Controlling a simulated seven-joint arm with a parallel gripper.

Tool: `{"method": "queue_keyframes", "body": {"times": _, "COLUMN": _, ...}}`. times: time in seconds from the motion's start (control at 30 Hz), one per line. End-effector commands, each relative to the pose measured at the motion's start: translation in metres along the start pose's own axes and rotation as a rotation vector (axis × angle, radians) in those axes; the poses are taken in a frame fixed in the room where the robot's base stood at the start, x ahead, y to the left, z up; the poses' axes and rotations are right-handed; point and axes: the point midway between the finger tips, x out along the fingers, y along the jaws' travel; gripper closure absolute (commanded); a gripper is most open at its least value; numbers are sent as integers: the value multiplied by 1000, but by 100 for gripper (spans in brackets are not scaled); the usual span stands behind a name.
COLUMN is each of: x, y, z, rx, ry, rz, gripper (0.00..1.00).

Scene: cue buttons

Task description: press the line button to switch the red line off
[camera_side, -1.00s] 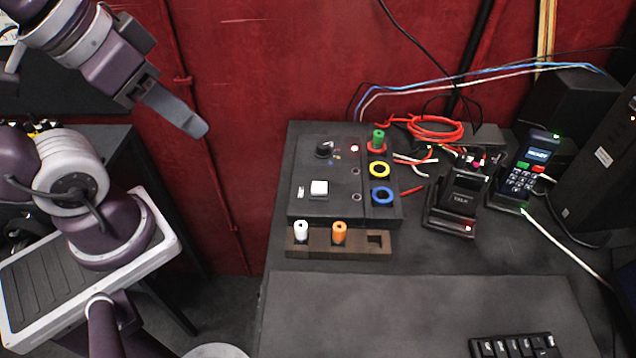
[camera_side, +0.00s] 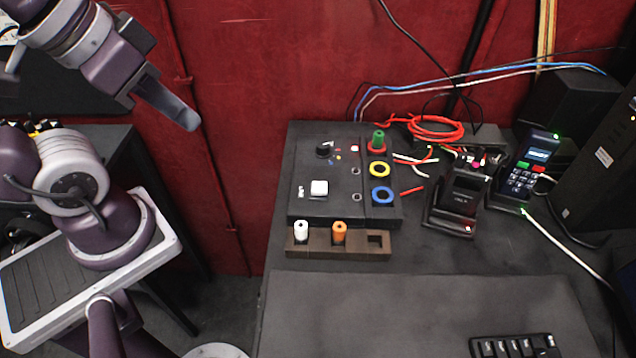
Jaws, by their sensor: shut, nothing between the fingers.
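A black control box (camera_side: 318,210) sits on the dark desk. It has a white square button (camera_side: 319,188), a black knob (camera_side: 324,150) and a small lit red-white lamp (camera_side: 354,149) on its top. I cannot tell from labels which control is the line button. My gripper (camera_side: 190,122) is shut and empty. It hangs in the air to the upper left of the box, well apart from it, in front of the red wall. No line lit in red shows clearly on the box.
A green plug (camera_side: 378,139), a yellow ring (camera_side: 380,170) and a blue ring (camera_side: 382,196) line the box's right side. A wooden holder (camera_side: 362,252) with white and orange cylinders stands in front. A handset dock (camera_side: 440,218), card terminal (camera_side: 530,170) and cables (camera_side: 435,128) lie right.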

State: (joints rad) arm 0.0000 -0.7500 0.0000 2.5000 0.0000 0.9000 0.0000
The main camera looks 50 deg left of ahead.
Motion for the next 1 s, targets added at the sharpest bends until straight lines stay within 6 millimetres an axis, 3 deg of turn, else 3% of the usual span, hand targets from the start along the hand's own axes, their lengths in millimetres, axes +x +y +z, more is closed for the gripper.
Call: {"method": "queue_keyframes", "body": {"times": 1.0, "x": 2, "y": -4, "z": -5, "rx": 11, "ry": 11, "rz": -18, "gripper": 100}}
